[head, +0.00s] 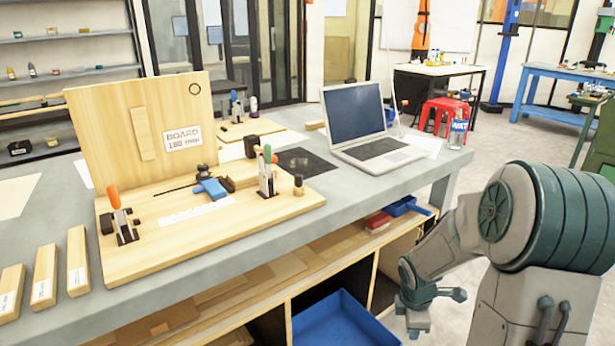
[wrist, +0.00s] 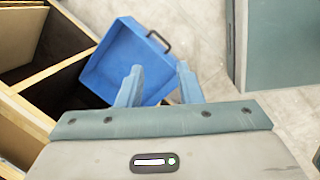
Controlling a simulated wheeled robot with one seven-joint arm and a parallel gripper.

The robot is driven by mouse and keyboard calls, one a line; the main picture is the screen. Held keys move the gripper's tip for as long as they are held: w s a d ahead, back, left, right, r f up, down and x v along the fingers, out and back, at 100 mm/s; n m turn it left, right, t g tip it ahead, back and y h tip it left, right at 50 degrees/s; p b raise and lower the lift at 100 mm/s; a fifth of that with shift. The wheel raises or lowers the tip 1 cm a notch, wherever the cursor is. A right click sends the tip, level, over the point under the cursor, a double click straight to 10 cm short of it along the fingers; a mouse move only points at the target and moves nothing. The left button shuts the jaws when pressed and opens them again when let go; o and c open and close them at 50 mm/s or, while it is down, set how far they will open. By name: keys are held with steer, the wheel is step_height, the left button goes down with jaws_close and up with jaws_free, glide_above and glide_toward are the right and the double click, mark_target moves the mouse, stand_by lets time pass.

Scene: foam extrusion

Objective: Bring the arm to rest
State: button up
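My arm is folded at the right of the head view, beside the workbench (head: 370,185), with its wrist hanging low. My gripper (head: 418,318) is at the lower end of it, past the bench's front edge and apart from the bench. In the wrist view my gripper (wrist: 160,82) shows two blue-grey fingers spread apart with nothing between them. Beyond the fingers lies a blue bin (wrist: 115,55) with a dark handle. A blue bin (head: 335,320) also shows in the lower shelf in the head view.
On the bench stand a wooden fixture (head: 240,222) with toggle clamps, an upright wooden board (head: 100,125), a laptop (head: 375,150), a bottle (head: 457,132) and labelled wooden blocks (head: 77,260). Shelf dividers (wrist: 60,72) are left of my gripper. Floor (wrist: 200,30) is clear beyond it.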

steer(key=s+a+r+m+p, duration=0.3)
steer(key=s+r+m+p, duration=0.2)
steer(key=r, duration=0.6)
steer(key=s+a+r+m+t+y+p, duration=0.1)
steer(key=s+a+r+m+p, duration=0.2)
steer(key=r, duration=0.8)
steer(key=s+a+r+m+p, duration=0.4)
steer(key=s+r+m+p, duration=0.2)
steer(key=r, duration=0.5)
steer(key=s+m, duration=0.2)
steer(key=s, duration=0.1)
steer(key=shift+s+r+m+y+p, duration=0.2)
steer(key=shift+r+m+y+p, duration=0.1)
steer(key=shift+r+y+p, duration=0.1)
